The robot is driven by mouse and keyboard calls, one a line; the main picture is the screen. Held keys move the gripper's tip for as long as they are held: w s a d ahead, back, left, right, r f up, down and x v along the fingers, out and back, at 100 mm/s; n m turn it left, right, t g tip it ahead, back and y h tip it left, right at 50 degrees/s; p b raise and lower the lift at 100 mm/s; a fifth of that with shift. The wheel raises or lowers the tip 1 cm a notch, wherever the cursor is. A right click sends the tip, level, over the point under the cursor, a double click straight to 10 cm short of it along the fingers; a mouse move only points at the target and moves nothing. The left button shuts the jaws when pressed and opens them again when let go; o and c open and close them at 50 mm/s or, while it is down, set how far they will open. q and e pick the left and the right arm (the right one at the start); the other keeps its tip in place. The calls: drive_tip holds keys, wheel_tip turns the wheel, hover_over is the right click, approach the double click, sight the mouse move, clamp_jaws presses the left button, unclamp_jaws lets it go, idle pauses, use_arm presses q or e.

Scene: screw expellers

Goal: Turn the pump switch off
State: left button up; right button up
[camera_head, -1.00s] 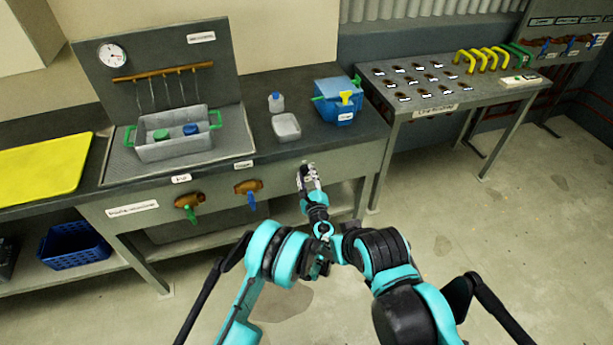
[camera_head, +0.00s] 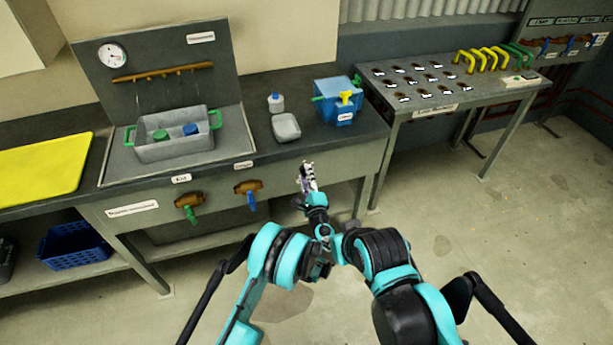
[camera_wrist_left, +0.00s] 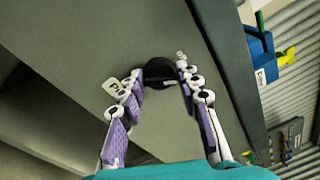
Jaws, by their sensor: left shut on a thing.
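The pump switch appears to be the round black knob (camera_wrist_left: 159,72) on the grey front panel of the bench, seen in the left wrist view. My left gripper (camera_wrist_left: 160,78) has its two fingers on either side of this knob and is shut on it. In the head view my left gripper (camera_head: 307,178) is at the bench front, right of the blue-handled valve (camera_head: 250,196). There it hides the knob.
A green-handled valve (camera_head: 190,207) sits further left on the panel. Above are a grey basin (camera_head: 172,150), a grey tray (camera_head: 286,127) and a blue box (camera_head: 337,100). A perforated table (camera_head: 440,105) stands to the right. The floor in front is clear.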

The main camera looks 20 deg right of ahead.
use_arm(q)
drive_tip(key=n, duration=0.7)
drive_tip(key=shift+f+y, duration=0.25)
drive_tip(key=shift+y, duration=0.05)
idle(0.3)
drive_tip(key=o, duration=1.1)
drive_tip(key=shift+r, duration=0.1)
